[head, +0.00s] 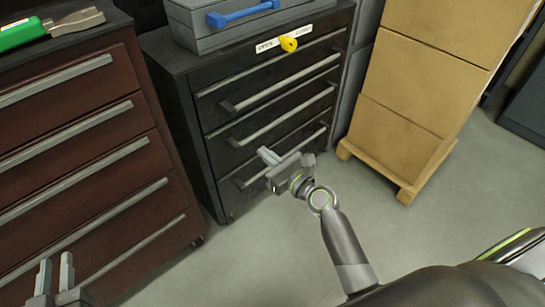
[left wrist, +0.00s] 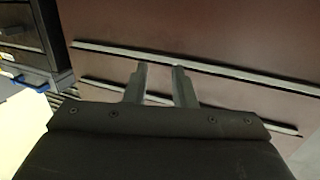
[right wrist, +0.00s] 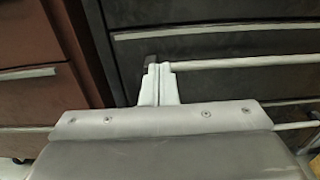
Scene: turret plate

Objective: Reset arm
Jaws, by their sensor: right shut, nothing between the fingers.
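My right gripper (head: 267,156) is at the middle of the head view, in front of the lower drawers of the black cabinet (head: 183,125). Its fingers are together and empty. They also show side by side in the right wrist view (right wrist: 158,70), overlapping the end of a drawer handle; I cannot tell if they touch it. My left gripper (head: 55,262) is at the lower left of the head view, in front of the dark red cabinet (head: 75,125). Its fingers stand apart with nothing between them, as the left wrist view (left wrist: 158,72) also shows.
A grey toolbox (head: 205,35) with a blue handle (head: 240,14) is on top. A green-handled tool (head: 20,34) lies on the red cabinet. Cardboard boxes (head: 425,75) stand on a pallet (head: 405,185). Grey floor (head: 465,190) is clear.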

